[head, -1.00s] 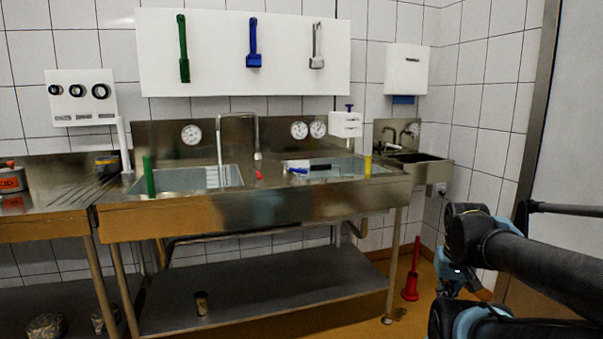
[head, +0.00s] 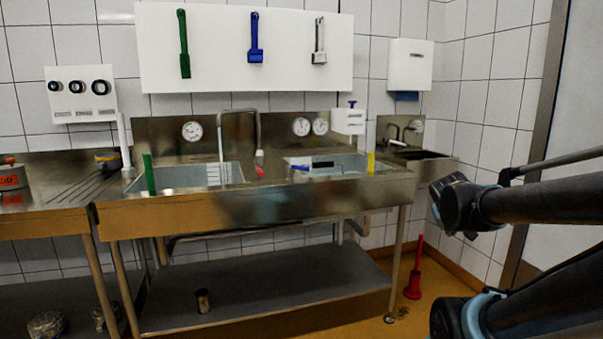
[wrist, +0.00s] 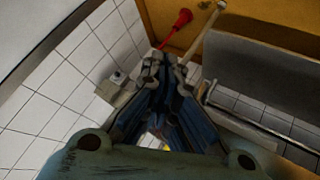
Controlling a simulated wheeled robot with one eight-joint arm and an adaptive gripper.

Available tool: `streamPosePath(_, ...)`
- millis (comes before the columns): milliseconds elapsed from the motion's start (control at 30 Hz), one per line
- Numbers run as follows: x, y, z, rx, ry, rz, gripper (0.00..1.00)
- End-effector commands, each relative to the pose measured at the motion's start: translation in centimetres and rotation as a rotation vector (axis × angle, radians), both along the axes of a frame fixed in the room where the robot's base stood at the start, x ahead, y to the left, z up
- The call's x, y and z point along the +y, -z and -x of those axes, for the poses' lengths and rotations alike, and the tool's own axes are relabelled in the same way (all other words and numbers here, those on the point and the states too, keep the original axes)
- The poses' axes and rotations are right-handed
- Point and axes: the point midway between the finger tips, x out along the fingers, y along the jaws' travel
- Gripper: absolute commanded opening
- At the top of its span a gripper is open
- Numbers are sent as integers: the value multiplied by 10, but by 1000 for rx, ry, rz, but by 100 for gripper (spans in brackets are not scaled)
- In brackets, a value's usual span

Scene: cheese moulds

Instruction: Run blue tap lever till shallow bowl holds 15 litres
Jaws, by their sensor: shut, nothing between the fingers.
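Two sink basins sit in the steel bench in the head view: a left basin (head: 185,178) and a right basin (head: 345,163). I cannot tell which is the shallow bowl, or its water level. A curved steel tap (head: 258,130) stands between them, with a small red part (head: 260,171) near its base. A blue part (head: 300,168) lies at the right basin's left edge; I cannot tell if it is the tap lever. My gripper (wrist: 163,62) is shut and empty in the wrist view, away from the basins. In the head view only my arm shows clearly, at right.
Round gauges (head: 301,127) are on the backsplash. A white dispenser (head: 348,121) with a blue top is behind the right basin. A small hand sink (head: 425,155) is in the corner. A red plunger-like object (head: 415,280) stands on the floor, also in the wrist view (wrist: 180,24).

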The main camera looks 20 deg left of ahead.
Motion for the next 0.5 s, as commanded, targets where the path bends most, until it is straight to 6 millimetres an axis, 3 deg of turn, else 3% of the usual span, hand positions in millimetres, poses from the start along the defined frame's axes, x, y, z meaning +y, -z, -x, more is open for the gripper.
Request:
streamPosePath(100,22,-39,-55,-159,-111,94,0)
streamPosePath(267,72,-89,-116,-369,-292,206,0)
streamPosePath(367,115,-115,-144,-490,-424,269,0)
streamPosePath(500,186,-141,-170,-643,-632,344,0)
